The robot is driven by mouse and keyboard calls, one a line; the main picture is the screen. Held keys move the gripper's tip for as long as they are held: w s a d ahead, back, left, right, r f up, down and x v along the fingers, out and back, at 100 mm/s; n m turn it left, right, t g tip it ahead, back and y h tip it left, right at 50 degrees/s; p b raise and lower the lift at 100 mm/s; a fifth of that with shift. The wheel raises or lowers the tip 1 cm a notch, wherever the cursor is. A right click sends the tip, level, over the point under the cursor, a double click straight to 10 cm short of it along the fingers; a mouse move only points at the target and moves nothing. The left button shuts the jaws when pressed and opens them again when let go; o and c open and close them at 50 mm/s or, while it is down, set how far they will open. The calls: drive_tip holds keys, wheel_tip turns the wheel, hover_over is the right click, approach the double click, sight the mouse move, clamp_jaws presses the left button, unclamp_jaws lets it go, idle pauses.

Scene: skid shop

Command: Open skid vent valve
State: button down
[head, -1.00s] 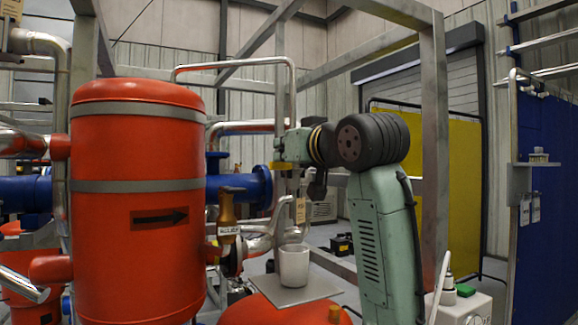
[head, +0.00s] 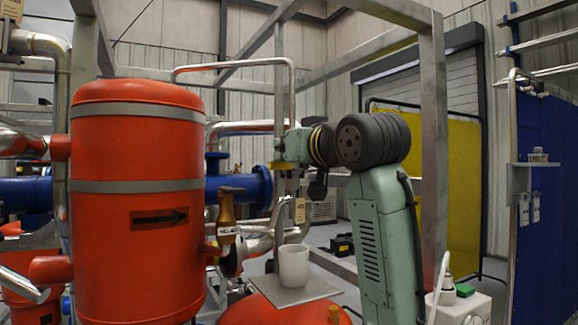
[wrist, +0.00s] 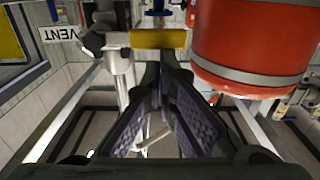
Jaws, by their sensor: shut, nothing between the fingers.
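A yellow bar (wrist: 158,39), probably the vent valve's handle, lies level across the top of the wrist view. A grey metal pipe (wrist: 121,72) runs down at its left, and a VENT sign (wrist: 58,34) is further left. My gripper (wrist: 165,72) has its two dark fingers drawn together at the tips, empty, just below the bar in the picture. I cannot tell whether they touch it.
A large red tank (head: 138,255) with an arrow label stands left; it also shows in the wrist view (wrist: 250,45). A white cup (head: 293,266) sits on a grey plate (head: 270,292). Frame posts (head: 434,150) stand around my arm. A blue panel (head: 548,220) is at right.

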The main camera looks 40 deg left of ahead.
sight(279, 165)
drive_tip(key=shift+f+b, duration=0.3)
drive_tip(key=shift+f, duration=0.35)
drive_tip(key=shift+s+f+b, duration=0.15)
drive_tip(key=shift+f+b, duration=0.55)
drive_tip(key=shift+f, duration=0.15)
drive_tip(key=shift+f+b, duration=0.65)
drive_tip(key=shift+f, duration=0.35)
